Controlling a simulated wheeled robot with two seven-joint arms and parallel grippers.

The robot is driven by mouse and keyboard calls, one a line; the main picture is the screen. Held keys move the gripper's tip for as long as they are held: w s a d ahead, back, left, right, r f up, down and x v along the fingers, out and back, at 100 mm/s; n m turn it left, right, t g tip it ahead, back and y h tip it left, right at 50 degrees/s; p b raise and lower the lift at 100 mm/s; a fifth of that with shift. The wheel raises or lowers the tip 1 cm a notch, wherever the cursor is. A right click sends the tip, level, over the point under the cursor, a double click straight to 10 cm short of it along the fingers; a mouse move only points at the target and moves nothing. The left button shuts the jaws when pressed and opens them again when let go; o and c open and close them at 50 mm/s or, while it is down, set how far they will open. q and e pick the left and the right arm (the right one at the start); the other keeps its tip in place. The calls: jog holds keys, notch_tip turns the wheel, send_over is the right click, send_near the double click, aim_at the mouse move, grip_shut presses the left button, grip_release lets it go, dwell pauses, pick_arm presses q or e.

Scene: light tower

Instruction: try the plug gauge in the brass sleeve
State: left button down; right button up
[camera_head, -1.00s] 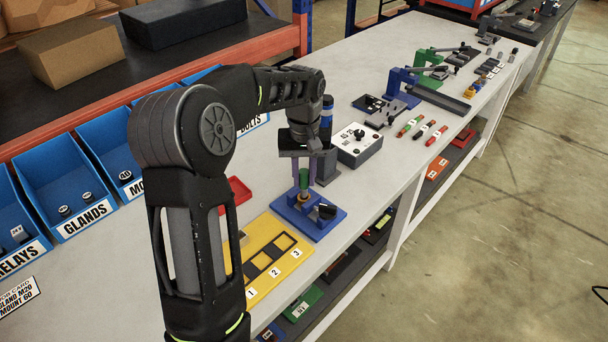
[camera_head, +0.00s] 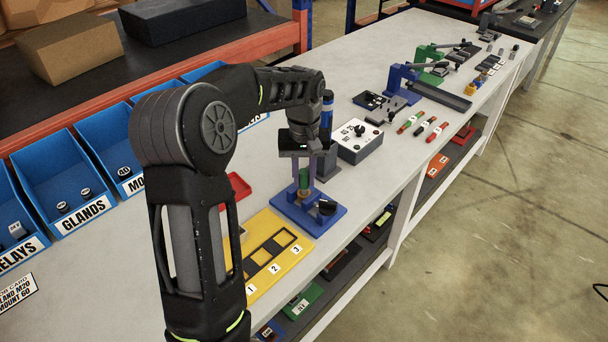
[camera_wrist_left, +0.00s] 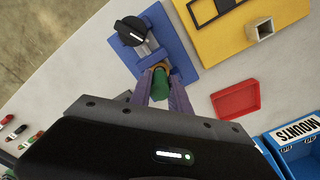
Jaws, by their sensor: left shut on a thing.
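My left gripper (camera_head: 304,184) points down over the blue fixture (camera_head: 323,212) and is shut on the green plug gauge (camera_head: 304,177). The gauge also shows in the left wrist view (camera_wrist_left: 161,86), between the purple fingers. The brass sleeve (camera_head: 305,196) sits in the fixture right below the gauge; its rim shows in the wrist view (camera_wrist_left: 158,68). The gauge's lower end is hidden, so I cannot tell how deep it is in the sleeve. A black knob (camera_wrist_left: 130,31) is on the fixture beside the sleeve. My right gripper is not in view.
A yellow board (camera_head: 270,262) with numbered slots lies in front of the fixture. A red tray (camera_head: 236,188) is behind it. A white control box (camera_head: 360,142) and several red and green pieces (camera_head: 424,127) stand farther right. Blue bins (camera_head: 66,190) line the back left.

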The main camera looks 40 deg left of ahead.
pick_arm(q)
jog(key=shift+f, duration=0.35)
jog(key=shift+r, duration=0.2)
dwell(1.0)
jog(key=shift+r+p, duration=1.75)
jog(key=shift+r, duration=0.55)
